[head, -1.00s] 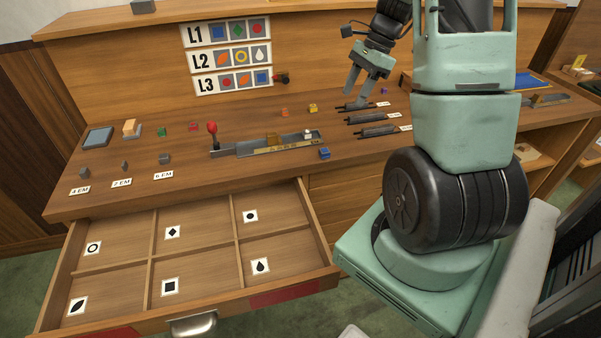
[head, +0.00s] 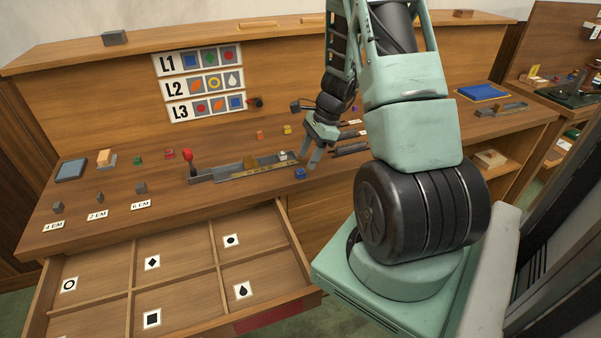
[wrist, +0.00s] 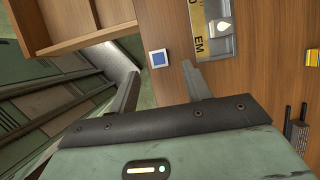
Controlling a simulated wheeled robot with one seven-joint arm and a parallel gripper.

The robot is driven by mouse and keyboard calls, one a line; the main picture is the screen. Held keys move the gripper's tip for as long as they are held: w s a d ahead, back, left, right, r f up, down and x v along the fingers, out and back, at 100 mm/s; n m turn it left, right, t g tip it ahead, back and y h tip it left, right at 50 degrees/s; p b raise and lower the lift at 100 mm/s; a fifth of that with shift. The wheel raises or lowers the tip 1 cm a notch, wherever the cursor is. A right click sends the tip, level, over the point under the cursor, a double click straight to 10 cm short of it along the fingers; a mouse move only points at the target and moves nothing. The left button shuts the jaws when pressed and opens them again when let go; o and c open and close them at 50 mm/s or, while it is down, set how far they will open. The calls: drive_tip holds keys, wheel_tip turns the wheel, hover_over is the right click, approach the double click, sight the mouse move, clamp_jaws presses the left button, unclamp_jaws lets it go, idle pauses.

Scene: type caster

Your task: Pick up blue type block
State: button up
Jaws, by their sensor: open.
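The blue type block (head: 300,173) sits on the bench top near its front edge, just right of the end of the metal composing tray. In the wrist view the blue block (wrist: 158,58), with a pale rim around its blue face, lies beyond the fingertips, between their lines. My gripper (head: 311,164) is open and empty, above the bench close to the block. In the wrist view my gripper (wrist: 160,72) shows its two fingers spread apart, the block not touched by either as far as I can see.
The composing tray (head: 243,168) with a red-knobbed lever lies left of the block. Yellow (head: 287,129) and orange (head: 259,134) blocks stand behind. Dark tools (head: 350,149) lie to the right. An open compartment drawer (head: 200,241) juts out below the bench front.

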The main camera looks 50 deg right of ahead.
sight(301, 170)
drive_tip(key=x, duration=0.4)
drive_tip(key=shift+w+a+f+p, duration=0.1)
drive_tip(key=shift+a+f+p, duration=0.1)
drive_tip(key=shift+p, duration=0.2)
drive_tip(key=shift+c, duration=0.3)
drive_tip(key=shift+r, duration=0.1)
clamp_jaws()
